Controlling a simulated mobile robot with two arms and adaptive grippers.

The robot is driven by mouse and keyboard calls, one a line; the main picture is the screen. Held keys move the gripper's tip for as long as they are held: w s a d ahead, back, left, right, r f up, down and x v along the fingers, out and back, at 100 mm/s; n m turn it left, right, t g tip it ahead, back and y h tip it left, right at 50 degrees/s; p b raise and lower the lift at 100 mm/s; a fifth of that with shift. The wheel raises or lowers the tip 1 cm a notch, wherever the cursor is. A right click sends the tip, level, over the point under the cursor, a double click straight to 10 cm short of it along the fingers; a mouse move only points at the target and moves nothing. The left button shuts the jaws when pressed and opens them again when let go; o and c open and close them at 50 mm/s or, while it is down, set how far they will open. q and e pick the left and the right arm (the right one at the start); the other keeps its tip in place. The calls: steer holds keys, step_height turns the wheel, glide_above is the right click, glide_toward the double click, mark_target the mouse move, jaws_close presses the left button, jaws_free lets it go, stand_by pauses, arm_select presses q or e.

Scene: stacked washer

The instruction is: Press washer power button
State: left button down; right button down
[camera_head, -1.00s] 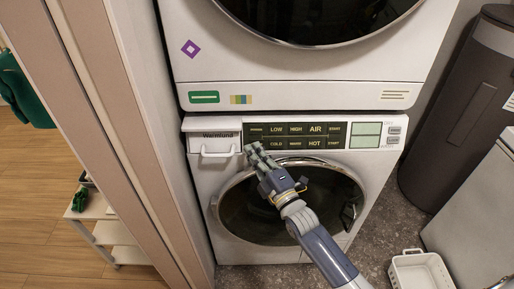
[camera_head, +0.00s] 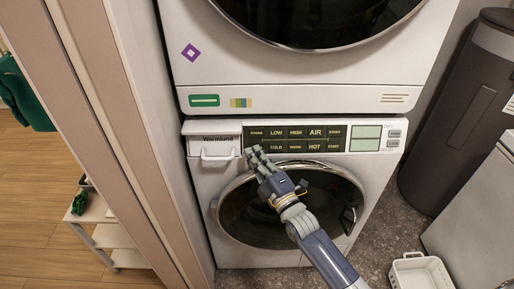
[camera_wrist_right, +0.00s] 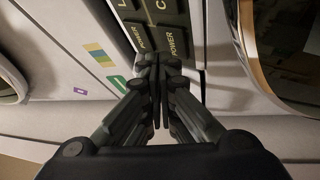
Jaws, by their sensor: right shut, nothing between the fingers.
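The white washer (camera_head: 325,254) is the lower machine of the stack. Its dark control panel (camera_head: 292,138) has two rows of labelled buttons. An upper power button (camera_head: 256,132) shows at the panel's left end. In the right wrist view an upper POWER button (camera_wrist_right: 139,37) and a lower POWER button (camera_wrist_right: 174,42) lie side by side. My right gripper (camera_head: 253,154) is shut and empty, its fingertips at the panel's lower left corner. In the wrist view its tips (camera_wrist_right: 156,62) are just below both POWER labels. I cannot tell whether they touch. My left gripper is not in view.
The detergent drawer (camera_head: 219,153) is left of the fingertips. The round washer door (camera_head: 245,215) lies below, behind my right arm. The dryer (camera_head: 300,88) is above. A wall edge (camera_head: 125,140) stands at left. A white basket (camera_head: 420,272) sits on the floor at right.

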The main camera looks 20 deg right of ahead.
stand_by(0.4)
steer(key=shift+w+d+f, duration=0.15)
steer(key=shift+w, duration=0.25)
steer(key=shift+w+b, duration=0.1)
steer(key=shift+b, duration=0.2)
stand_by(0.3)
steer(key=shift+s+r+p, duration=0.2)
steer(key=shift+s+p, duration=0.35)
steer(key=s+a+r+p, duration=0.1)
steer(key=s+r+p, duration=0.1)
steer(key=s+p, duration=0.2)
steer(key=shift+s+a+r, duration=0.2)
steer(key=shift+s+a, duration=0.2)
steer(key=shift+s, duration=0.25)
